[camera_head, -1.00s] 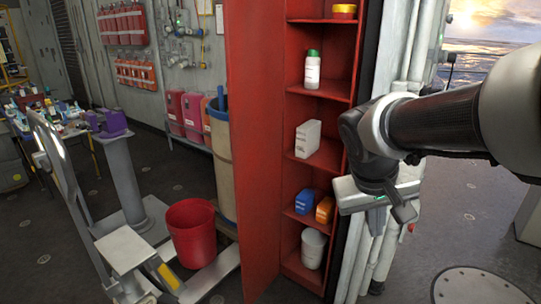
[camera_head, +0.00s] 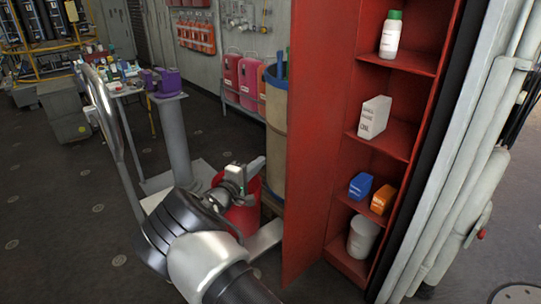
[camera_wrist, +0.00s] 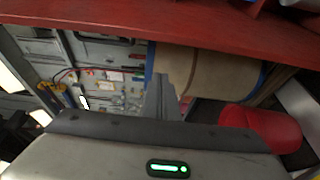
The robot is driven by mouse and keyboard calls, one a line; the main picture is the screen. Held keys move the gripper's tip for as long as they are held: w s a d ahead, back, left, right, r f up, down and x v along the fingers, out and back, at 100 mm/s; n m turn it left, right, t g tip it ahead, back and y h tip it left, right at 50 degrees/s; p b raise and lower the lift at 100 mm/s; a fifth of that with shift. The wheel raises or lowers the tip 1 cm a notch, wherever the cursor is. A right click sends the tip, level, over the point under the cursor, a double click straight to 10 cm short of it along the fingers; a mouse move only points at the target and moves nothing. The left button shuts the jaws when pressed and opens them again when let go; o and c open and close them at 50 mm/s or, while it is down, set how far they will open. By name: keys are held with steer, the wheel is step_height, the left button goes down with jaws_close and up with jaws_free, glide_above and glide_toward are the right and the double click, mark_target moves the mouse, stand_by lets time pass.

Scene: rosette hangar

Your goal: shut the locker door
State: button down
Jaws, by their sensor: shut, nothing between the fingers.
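The red locker (camera_head: 384,145) stands open in the head view, its shelves facing me. Its tall red door (camera_head: 318,140) stands swung out on the left side of the shelves. My gripper (camera_head: 257,164) is left of the door, on its outer side, above the red bucket. A gap shows between gripper and door in the head view. In the wrist view my shut fingers (camera_wrist: 160,92) hold nothing, and a red panel, likely the door (camera_wrist: 180,25), crosses the top of the picture. Whether anything touches it I cannot tell.
A red bucket (camera_head: 246,216) stands below my gripper, and a tan barrel (camera_head: 275,130) stands behind the door. A white bottle (camera_head: 390,38), a white container (camera_head: 375,117) and other items sit on the shelves. Pale pipes (camera_head: 450,150) run right of the locker.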

steer(key=w+d, duration=0.6)
steer(key=shift+w+d, duration=0.15)
steer(key=shift+d, duration=0.15)
stand_by(0.5)
steer(key=shift+d+f, duration=0.1)
steer(key=shift+d, duration=0.05)
